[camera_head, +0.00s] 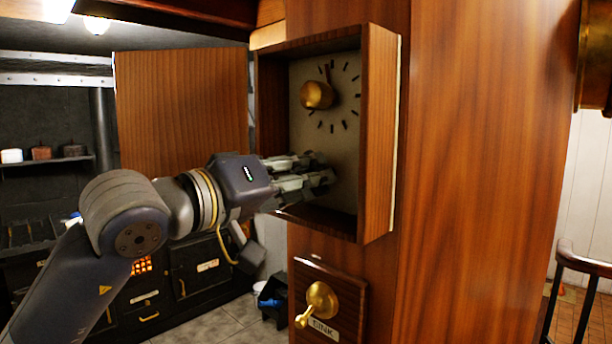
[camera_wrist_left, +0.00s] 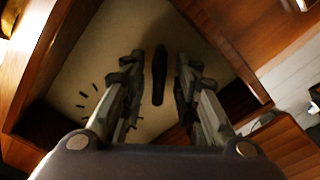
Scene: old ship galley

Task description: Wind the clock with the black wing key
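The clock (camera_head: 345,150) is a wooden wall case on a wooden post. Its pale dial has black hour marks and a brass knob (camera_head: 317,95) at the centre. My left gripper (camera_head: 322,178) reaches into the case from the left, at the lower part of the dial. In the left wrist view the black wing key (camera_wrist_left: 159,76) stands between the two fingers of my left gripper (camera_wrist_left: 158,88). A gap shows on each side of the key, so the fingers look open and apart from it. The gripper hides the key in the head view. My right gripper is out of view.
The wooden clock door (camera_head: 182,115) stands open to the left, behind my arm. The case's side wall (camera_head: 380,135) bounds the right. A brass lever (camera_head: 320,298) on a wooden plate sits below the case. A stove (camera_head: 195,270) stands at the back left.

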